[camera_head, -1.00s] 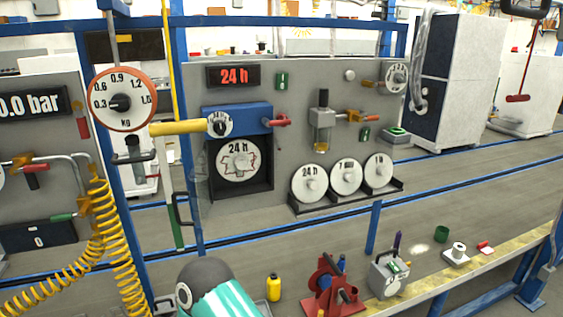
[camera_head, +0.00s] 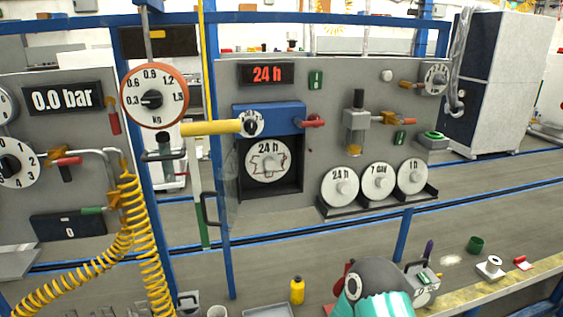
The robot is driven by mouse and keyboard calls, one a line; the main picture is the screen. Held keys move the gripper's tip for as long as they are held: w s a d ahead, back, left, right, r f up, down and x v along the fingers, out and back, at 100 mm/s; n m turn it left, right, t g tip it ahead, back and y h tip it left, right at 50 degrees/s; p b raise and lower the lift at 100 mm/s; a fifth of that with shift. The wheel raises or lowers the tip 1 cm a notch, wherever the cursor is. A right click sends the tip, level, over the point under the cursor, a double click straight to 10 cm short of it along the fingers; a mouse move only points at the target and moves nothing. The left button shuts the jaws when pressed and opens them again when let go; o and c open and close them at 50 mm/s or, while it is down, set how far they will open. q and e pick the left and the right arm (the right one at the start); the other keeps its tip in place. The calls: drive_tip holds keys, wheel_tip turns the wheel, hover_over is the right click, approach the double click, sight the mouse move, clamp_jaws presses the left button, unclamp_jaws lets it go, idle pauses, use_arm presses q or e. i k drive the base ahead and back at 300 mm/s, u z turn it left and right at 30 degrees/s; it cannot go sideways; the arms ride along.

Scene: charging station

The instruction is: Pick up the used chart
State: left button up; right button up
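The used chart (camera_head: 268,161) is a white disc labelled 24 h with an irregular dark red trace. It sits on the hub inside the open dark recorder box (camera_head: 270,188) under a blue housing (camera_head: 272,118) on the grey panel. Three clean charts, marked 24 h (camera_head: 340,187), 7 day (camera_head: 377,181) and 1 h (camera_head: 412,177), stand in a dark rack to its lower right. Neither gripper shows. A teal and dark rounded part of my own arm is at the bottom, well below the recorder, and hides part of the bench.
A clear door with a dark handle (camera_head: 209,208) stands open at the recorder's left. A blue post (camera_head: 403,235) rises below the rack. A yellow bottle (camera_head: 297,290), green cup (camera_head: 476,244) and white spool (camera_head: 490,267) stand at the front. A yellow hose (camera_head: 140,235) hangs left.

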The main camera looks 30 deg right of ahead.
sight(264, 160)
drive_tip(key=z, duration=0.05)
drive_tip(key=i, duration=0.95)
drive_tip(key=u, duration=0.1)
